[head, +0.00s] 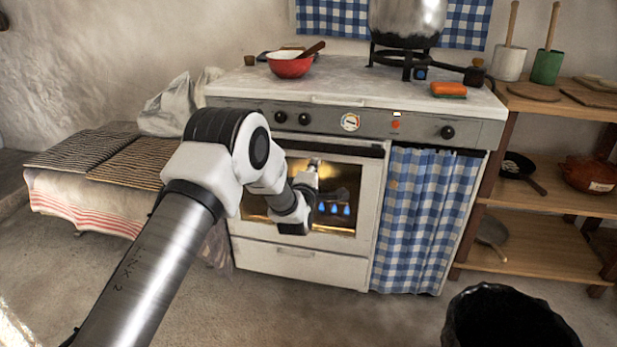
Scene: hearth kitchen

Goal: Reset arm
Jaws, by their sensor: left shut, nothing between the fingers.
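My left arm reaches in from the lower left, across the front of the white stove (225,103). My left gripper (314,164) is small in view, shut and empty, in front of the upper part of the oven door (367,180). I cannot tell whether it touches the door. The oven door looks closed, and blue flames and a warm glow show through its window. My forearm and wrist hide the left part of the door. My right gripper is out of view.
On the stovetop are a red bowl (289,66) with a spoon, a large metal pot (407,16) on a burner stand, and an orange sponge (449,88). A wooden shelf (533,245) stands right. A black bin (505,315) stands front right. A cloth-covered bench (60,188) is left.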

